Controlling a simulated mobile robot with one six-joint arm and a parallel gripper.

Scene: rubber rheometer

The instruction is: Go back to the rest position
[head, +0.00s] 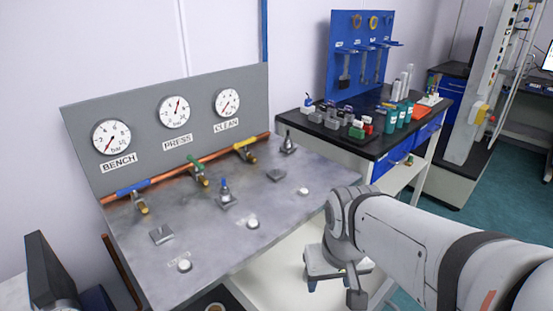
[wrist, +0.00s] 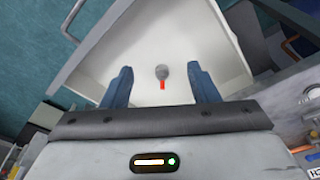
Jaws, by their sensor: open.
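My gripper (wrist: 161,88) is open in the wrist view, with its two blue fingers wide apart and nothing between them. Behind the fingers is a white surface with a small grey knob-like piece with a red tip (wrist: 162,73). In the head view my gripper (head: 331,284) hangs in front of the bench at the lower right, pointing down, partly hidden by my wrist. The grey metal bench (head: 215,243) carries a panel with three gauges labelled BENCH (head: 111,137), PRESS (head: 174,111) and CLEAN (head: 228,102). My gripper is apart from the valves.
Blue (head: 133,187), green (head: 196,162) and yellow (head: 246,144) valve handles sit on a copper pipe. Several white knobs (head: 253,223) stand on the bench top. A black-topped table (head: 355,140) with bottles stands behind. Teal floor (head: 470,215) is clear at right.

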